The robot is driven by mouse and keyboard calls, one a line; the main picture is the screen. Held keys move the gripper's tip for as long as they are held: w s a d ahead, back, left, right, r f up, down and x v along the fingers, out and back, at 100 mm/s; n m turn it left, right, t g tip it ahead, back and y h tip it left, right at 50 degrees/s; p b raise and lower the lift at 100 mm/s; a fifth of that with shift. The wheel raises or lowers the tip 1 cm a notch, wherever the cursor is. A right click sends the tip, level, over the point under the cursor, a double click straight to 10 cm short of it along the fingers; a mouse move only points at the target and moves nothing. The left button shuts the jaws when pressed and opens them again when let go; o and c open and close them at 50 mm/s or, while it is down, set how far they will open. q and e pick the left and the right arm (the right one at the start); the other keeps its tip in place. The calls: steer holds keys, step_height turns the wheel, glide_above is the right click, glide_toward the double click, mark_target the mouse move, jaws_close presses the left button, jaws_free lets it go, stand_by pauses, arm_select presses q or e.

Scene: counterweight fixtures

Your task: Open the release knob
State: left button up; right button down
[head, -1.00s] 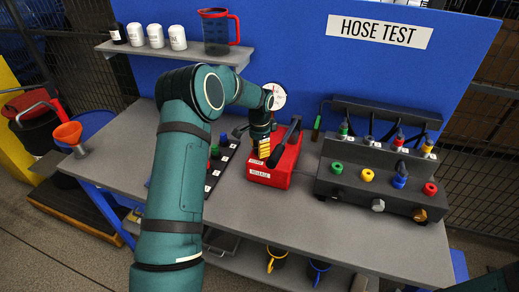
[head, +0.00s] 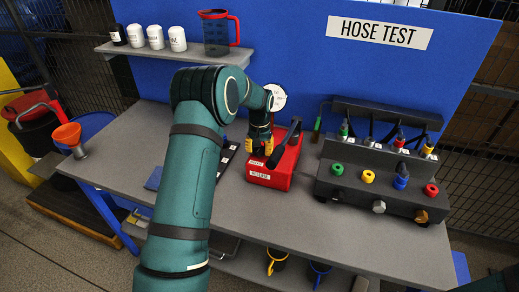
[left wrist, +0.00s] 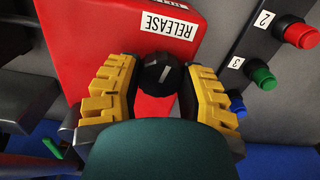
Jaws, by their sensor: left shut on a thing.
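The release knob (left wrist: 158,75) is round and black with a pale mark, on the red box (left wrist: 70,50) beside a RELEASE label (left wrist: 167,25). My left gripper (left wrist: 155,92) has its yellow-padded fingers on either side of the knob and is shut on it. In the head view the left gripper (head: 260,148) points down at the top of the red box (head: 272,180), and the knob is hidden behind it. My right gripper is not in view.
A dark button panel (left wrist: 240,75) with red, green and blue buttons stands close beside the box. A black hose fixture (head: 370,195) with coloured caps stands to the right. A round gauge (head: 276,97) is behind the gripper. The table's (head: 110,165) left part is mostly clear.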

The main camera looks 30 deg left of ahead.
mark_target(260, 148)
arm_select(q)
steer(key=shift+w+r+n, duration=0.1)
steer(key=shift+n, duration=0.8)
steer(key=o, duration=1.2)
step_height(260, 148, up, 12)
steer(key=shift+f, duration=0.1)
